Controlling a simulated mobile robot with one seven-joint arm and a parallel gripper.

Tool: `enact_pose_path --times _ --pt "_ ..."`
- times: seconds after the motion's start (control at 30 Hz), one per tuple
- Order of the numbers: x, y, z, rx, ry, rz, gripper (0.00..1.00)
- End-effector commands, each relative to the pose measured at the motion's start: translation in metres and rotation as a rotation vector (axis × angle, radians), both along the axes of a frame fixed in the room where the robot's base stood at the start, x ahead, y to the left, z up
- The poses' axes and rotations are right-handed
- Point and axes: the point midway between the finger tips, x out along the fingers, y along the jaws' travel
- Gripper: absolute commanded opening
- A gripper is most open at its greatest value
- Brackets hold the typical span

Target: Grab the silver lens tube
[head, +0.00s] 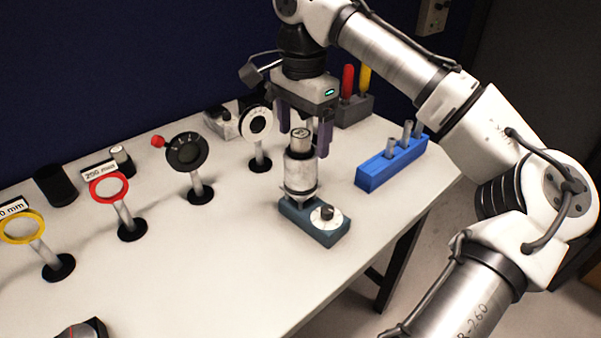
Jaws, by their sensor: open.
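The silver lens tube (300,170) stands upright on a dark teal base with a round dial (326,216), near the middle right of the white table. Its top is a narrower silver cylinder with a dark end. My gripper (304,142) points down over the tube from above and behind. Its purple-grey fingers are open, apart on either side of the tube's upper part. I cannot tell whether either finger touches the tube.
Left are stand-mounted rings, yellow (22,226) and red (109,187), then a black disc (187,152) and a white-faced disc (255,124). A blue block (391,165) with silver posts sits right. A grey holder (354,109) holds red and yellow handles behind. The front table is mostly clear.

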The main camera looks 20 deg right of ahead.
Motion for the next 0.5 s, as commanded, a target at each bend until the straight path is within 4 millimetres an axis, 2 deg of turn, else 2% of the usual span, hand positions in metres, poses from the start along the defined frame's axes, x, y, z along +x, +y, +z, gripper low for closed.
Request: enact_pose_path --times 0.17,0.4,0.5 --pt "-0.001 0.001 -0.015 -0.001 0.003 0.000 0.81" --pt "-0.001 0.004 -0.049 0.001 0.001 0.001 0.81" --pt "-0.001 0.004 -0.054 0.001 0.001 0.000 0.81"
